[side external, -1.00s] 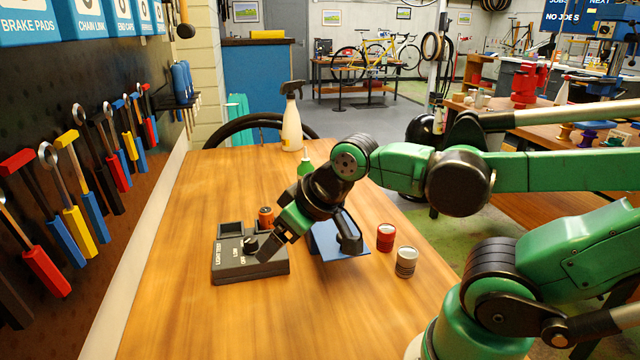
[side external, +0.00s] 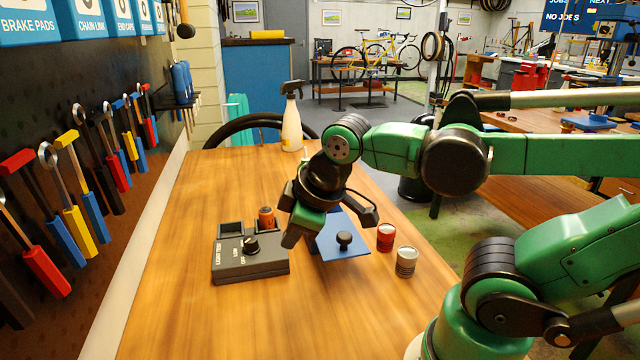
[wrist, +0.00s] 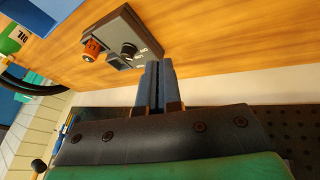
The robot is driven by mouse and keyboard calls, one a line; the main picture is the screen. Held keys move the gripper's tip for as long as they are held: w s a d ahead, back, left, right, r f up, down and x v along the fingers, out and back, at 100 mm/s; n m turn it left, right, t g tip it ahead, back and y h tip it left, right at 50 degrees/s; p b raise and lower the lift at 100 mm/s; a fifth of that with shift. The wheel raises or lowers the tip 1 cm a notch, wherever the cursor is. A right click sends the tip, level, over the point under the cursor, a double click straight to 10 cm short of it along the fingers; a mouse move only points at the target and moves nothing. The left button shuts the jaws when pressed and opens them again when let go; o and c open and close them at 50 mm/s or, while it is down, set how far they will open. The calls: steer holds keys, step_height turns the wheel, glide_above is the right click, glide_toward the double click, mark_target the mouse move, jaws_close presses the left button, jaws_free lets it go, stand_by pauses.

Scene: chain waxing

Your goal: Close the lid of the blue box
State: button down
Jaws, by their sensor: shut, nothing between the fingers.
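The blue box's flat blue panel with a black knob (side external: 344,238), which looks like the lid (side external: 336,250), lies on the table right of the grey control box in the side view. My gripper and wrist hide the rear of the blue box, so I cannot tell whether the lid is fully down. My gripper (side external: 289,241) is shut and empty, just left of the blue panel and above the right edge of the grey box. In the wrist view the two fingers (wrist: 158,68) are pressed together with nothing between them.
The grey light-test box (side external: 250,268) with a dial and an orange battery (side external: 266,217) stands to the left. A spray bottle (side external: 291,125) stands behind. The front table is clear.

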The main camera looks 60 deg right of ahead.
steer(key=s+d+r+n+g+h, duration=0.25)
steer(key=s+r+n+g, duration=0.2)
steer(key=n, duration=1.15)
glide_above(342, 254)
steer(key=a, duration=0.2)
steer(key=shift+s+d+f, duration=0.1)
steer(key=shift+s+f, duration=0.05)
steer(key=shift+f, duration=2.25)
steer(key=shift+s+d+f, duration=0.1)
steer(key=shift+s+f, duration=0.05)
steer(key=shift+f, duration=2.2)
steer(key=shift+d, duration=0.1)
steer(key=w+d, duration=0.7)
steer(key=shift+w+d, duration=0.25)
steer(key=shift+w, duration=0.05)
